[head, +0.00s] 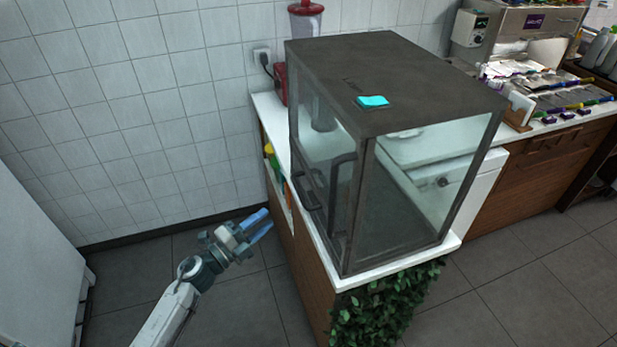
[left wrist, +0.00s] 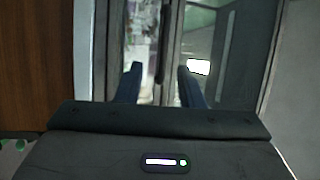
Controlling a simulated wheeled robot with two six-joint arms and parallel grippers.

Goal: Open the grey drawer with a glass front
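The grey glass-fronted case (head: 440,85) stands on the white counter, with dark grey frames and clear panes. The glass front looks shut. My left gripper (head: 261,223) is in front of and left of the handles, apart from them, with its blue fingers open and empty. In the left wrist view its fingers (left wrist: 160,82) are spread, with a dark upright bar (left wrist: 163,45) and glass panes beyond. My right gripper is out of view.
A cyan block (head: 373,101) lies on top of the case. Green leaves (head: 385,305) hang below the counter edge (head: 400,264). A red-lidded container (head: 306,20) stands behind the case. Floor (head: 230,290) around my left arm is clear; a white cabinet (head: 35,235) is at left.

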